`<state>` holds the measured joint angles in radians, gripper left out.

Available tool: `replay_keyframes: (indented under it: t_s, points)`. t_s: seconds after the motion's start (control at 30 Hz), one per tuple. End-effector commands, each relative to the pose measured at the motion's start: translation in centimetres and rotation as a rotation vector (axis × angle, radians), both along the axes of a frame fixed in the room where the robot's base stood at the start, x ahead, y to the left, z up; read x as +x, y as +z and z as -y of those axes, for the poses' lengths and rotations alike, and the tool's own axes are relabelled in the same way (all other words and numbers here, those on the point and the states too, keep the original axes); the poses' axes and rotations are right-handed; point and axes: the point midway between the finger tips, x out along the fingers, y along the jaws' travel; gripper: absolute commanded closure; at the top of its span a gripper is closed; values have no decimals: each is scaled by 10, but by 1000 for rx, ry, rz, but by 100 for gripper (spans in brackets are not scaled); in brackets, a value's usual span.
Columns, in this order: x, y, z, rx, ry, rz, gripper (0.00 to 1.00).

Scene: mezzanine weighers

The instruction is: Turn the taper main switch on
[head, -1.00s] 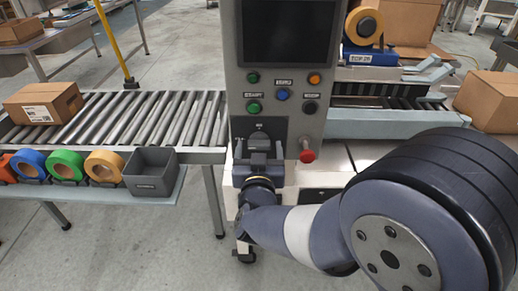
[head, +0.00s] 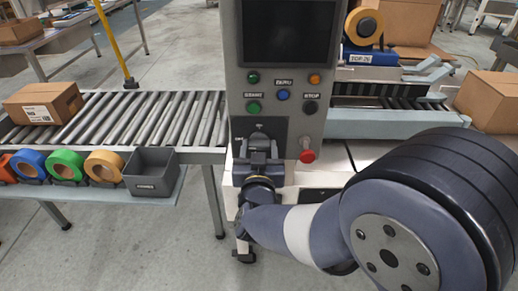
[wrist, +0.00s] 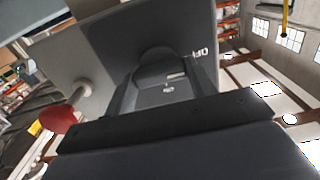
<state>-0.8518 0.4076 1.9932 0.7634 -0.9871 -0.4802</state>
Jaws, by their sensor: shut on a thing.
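The taper main switch is a dark knob (wrist: 153,72) on a dark plate low on the grey control console (head: 233,92). In the head view the knob is mostly hidden by my gripper (head: 259,146). In the wrist view my gripper (wrist: 165,88) has its two dark fingers on either side of the knob, shut on it. A small pale label beside the knob seems to read OFF upside down. The knob's exact angle is hard to tell.
A red mushroom button (head: 307,156) sticks out just right of my gripper; it also shows in the wrist view (wrist: 60,117). Several coloured buttons sit above, under a dark screen (head: 287,32). A roller conveyor (head: 150,115) and a grey bin (head: 150,172) stand left.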

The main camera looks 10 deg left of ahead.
Motion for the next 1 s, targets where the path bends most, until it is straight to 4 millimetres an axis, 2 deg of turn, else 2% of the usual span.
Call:
replay_keyframes:
  t_s: [0.37, 1.0]
  points:
    - [0, -3, 0, 154, 0, -34, 70]
    - [0, -5, 1, 732, 0, -175, 70]
